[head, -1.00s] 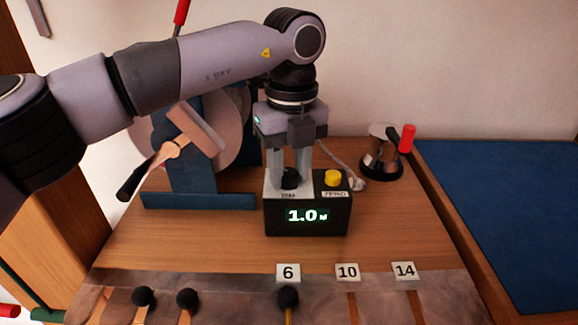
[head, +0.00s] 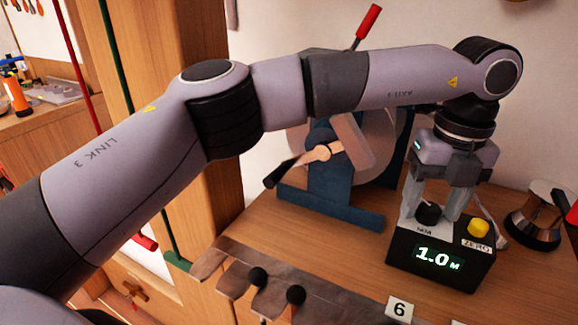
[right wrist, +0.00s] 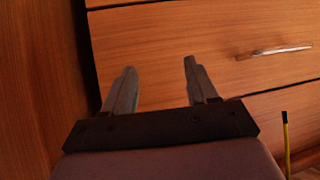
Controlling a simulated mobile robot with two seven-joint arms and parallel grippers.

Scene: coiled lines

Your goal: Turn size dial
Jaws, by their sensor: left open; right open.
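A black box (head: 440,262) on the wooden bench has a lit display reading 1.0 M. On its top are a black knob (head: 427,213) and a yellow button (head: 479,228) with a ZERO label. The knob, which looks like the size dial, has a small label in front that is hard to read. My left gripper (head: 432,208) points down over it, open, with one finger on each side of the knob. I cannot tell whether the fingers touch it. My right gripper (right wrist: 158,75) is open and empty in the right wrist view, before wooden panels.
A blue stand with a coil wheel (head: 330,200) is left of the box. Bare bench lies left of the box.

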